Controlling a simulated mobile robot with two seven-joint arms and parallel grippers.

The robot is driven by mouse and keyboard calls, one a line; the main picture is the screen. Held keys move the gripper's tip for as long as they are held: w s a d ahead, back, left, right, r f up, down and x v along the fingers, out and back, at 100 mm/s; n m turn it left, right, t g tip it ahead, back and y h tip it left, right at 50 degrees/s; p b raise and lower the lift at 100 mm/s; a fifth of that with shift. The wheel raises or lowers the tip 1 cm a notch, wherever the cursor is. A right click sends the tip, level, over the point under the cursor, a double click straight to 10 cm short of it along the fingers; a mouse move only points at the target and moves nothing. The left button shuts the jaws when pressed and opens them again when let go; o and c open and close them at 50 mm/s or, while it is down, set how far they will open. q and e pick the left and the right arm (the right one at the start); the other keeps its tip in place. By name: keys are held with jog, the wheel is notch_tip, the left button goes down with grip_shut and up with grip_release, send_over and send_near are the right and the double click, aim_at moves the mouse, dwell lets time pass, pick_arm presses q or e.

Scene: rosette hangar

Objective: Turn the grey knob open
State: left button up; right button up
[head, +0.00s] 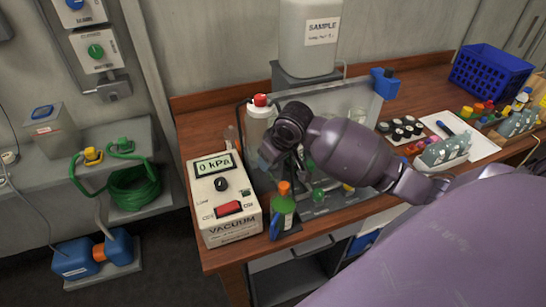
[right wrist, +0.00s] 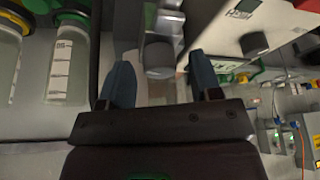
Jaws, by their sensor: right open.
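A grey knob (right wrist: 159,55) shows in the right wrist view, on a light-coloured fitting, between and a little beyond the fingertips of my right gripper (right wrist: 161,72). The gripper is open, with a blue-grey finger on each side of the knob's line. I see no clear contact. In the head view my right gripper (head: 272,155) reaches in from the right and points down beside the vacuum box (head: 225,220). The grey knob cannot be made out there, and the arm covers much of that area. My left gripper is not in view.
The vacuum box has a black knob (head: 221,184), a red switch and a display reading 0 kPa. A green bottle (head: 283,213) with an orange cap and a red-capped bottle (head: 258,118) stand close to the gripper. A blue crate (head: 490,73) is at the back right.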

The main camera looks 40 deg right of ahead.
jog(key=shift+f, duration=0.1)
jog(key=c, duration=0.9)
jog(key=shift+n+y, duration=0.8)
jog(key=shift+n, duration=1.5)
jog(key=shift+c, duration=0.2)
jog(key=o, duration=0.9)
jog(key=shift+o, duration=0.2)
jog(key=shift+w+d+m, duration=0.1)
jog(key=shift+m, duration=0.2)
